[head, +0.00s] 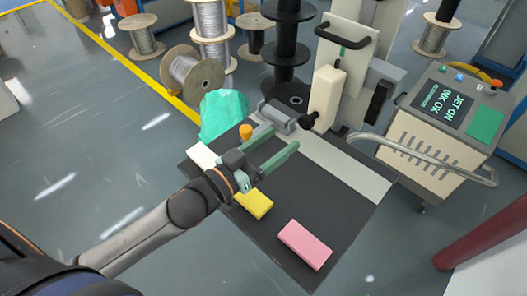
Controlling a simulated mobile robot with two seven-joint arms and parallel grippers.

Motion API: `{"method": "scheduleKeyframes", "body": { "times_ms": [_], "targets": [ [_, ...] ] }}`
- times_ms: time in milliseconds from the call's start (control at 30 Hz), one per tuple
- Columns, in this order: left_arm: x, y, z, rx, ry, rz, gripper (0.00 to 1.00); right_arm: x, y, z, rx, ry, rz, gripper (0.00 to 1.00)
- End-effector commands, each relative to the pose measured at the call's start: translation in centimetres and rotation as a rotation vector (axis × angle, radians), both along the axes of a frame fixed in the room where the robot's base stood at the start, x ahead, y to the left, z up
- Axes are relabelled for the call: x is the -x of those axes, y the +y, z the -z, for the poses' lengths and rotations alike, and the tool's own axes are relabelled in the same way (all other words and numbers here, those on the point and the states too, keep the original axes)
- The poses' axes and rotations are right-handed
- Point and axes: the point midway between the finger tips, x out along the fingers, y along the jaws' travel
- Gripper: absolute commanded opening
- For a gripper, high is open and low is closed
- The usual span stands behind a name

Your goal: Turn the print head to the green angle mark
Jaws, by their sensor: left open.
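The print head appears to be the cream upright block (326,95) on the white stand behind the dark mat, with a black knob (308,121) low on its left side. A small green mark (342,52) shows just above it on the white panel; its exact angle relative to the head is too small to tell. My left gripper (284,138) has green fingers, open and apart with nothing between them. It is over the mat, in front of and left of the knob, not visibly touching it. My right gripper is not in view.
On the dark mat (330,225) lie a yellow block (254,204) and a pink block (305,244). An orange-topped item (246,132), a grey fixture (279,117) and teal cloth (222,115) are near the left gripper. A control cabinet (440,125) with a metal rail stands right; cable spools stand behind.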

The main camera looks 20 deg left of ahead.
Motion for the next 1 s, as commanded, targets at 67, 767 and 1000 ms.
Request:
{"method": "scheduleKeyframes", "body": {
  "times_ms": [67,767,1000],
  "targets": [
    [1.1,0.5,0.2,-0.001,0.002,0.002,0.73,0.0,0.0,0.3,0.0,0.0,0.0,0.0],
    [3.2,1.5,0.0,0.0,-0.002,0.001,0.73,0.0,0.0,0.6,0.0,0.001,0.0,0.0],
    [3.2,1.5,0.0,-0.001,-0.001,0.001,0.73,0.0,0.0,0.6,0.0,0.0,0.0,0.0]
  ]
}}
